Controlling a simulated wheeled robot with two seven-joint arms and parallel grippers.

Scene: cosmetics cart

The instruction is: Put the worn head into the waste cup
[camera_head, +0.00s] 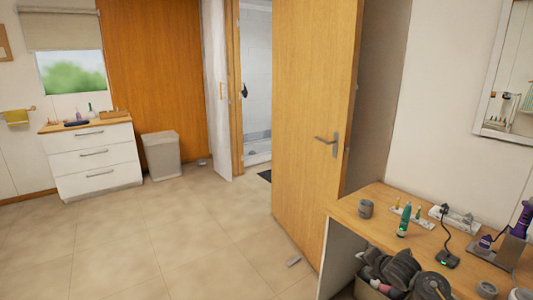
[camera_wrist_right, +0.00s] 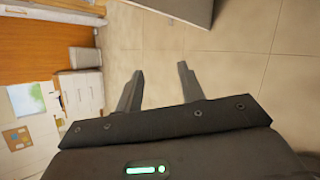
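A small grey cup (camera_head: 366,208), probably the waste cup, stands upright on the wooden counter (camera_head: 345,200) at the right of the head view. A green and white electric toothbrush handle (camera_head: 404,220) stands near it. Behind the handle, a pale tray (camera_head: 420,219) bears small upright pieces. I cannot tell which piece is the worn head. My right gripper (camera_head: 366,268) is low by the counter's front edge, apart from the cup. In the right wrist view its fingers (camera_wrist_right: 160,68) are spread, with nothing between them. My left gripper is out of view.
A black corded stand (camera_head: 447,259), a white power strip (camera_head: 454,217) and a purple handle (camera_head: 523,220) in a grey holder crowd the counter's right side. An open wooden door (camera_head: 315,130) stands behind the counter. The tiled floor (camera_head: 150,240) at left is clear.

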